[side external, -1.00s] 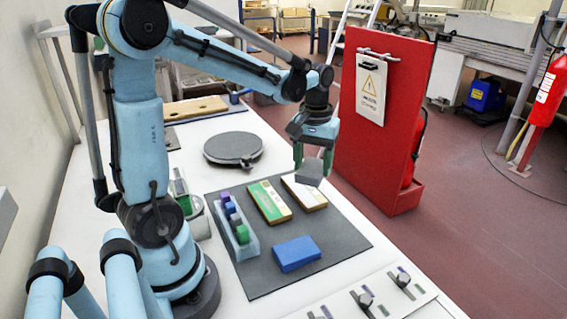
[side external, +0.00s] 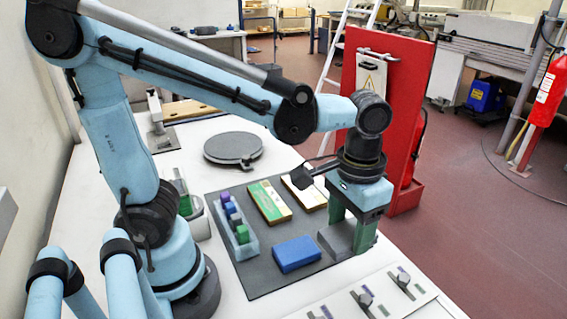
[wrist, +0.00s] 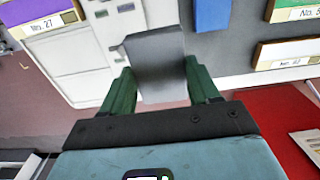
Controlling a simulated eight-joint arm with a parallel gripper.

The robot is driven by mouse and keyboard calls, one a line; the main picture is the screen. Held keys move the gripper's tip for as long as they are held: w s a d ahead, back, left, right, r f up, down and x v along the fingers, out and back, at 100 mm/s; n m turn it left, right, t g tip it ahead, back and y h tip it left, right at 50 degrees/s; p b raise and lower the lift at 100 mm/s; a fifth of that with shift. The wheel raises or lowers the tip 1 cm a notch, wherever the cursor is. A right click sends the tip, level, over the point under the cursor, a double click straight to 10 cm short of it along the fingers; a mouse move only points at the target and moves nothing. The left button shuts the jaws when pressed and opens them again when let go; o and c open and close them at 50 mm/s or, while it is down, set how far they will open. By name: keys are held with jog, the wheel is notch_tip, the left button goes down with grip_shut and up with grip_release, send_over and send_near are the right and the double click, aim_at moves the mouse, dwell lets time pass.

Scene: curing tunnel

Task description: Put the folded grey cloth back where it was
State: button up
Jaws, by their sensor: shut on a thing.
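The folded grey cloth (side external: 336,240) looks like a small, thick grey block. My gripper (side external: 352,236) is shut on it, with a green finger on either side. In the side view it hangs over the right front corner of the dark grey mat (side external: 255,284), right of the blue block (side external: 297,253). I cannot tell whether the cloth touches the mat. In the wrist view the cloth (wrist: 158,62) sits between the fingers of my gripper (wrist: 160,78), over the seam between a white panel and the dark mat.
A blue tray (side external: 236,228) of coloured pieces and two flat labelled boxes, green (side external: 270,202) and brown-edged (side external: 306,193), lie on the mat. A white panel with small levers (side external: 368,300) lies in front. A round dark disc (side external: 233,148) is behind. A red board (side external: 398,120) stands beyond the table.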

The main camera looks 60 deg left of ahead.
jog(key=w+a+f, duration=0.2)
jog(key=a, duration=0.1)
jog(key=w+a+f, duration=0.2)
jog(key=a, duration=0.1)
jog(key=w+a+f, duration=0.2)
jog(key=a+f, duration=0.1)
jog(key=shift+a, duration=0.3)
jog(key=shift+f, duration=2)
jog(key=shift+f, duration=0.15)
jog(key=o, duration=1)
notch_tip(320, 180, up, 12)
jog(key=shift+s+a+r+t, duration=0.15)
jog(key=shift+s+t, duration=0.75)
jog(key=shift+t, duration=0.3)
jog(key=shift+s+a+r+t, duration=0.1)
jog(key=shift+s+a+t, duration=0.05)
jog(key=shift+s+t, duration=0.95)
jog(key=shift+s+a+r+t, duration=0.15)
jog(key=shift+s+t, duration=0.6)
jog(key=shift+t, duration=0.55)
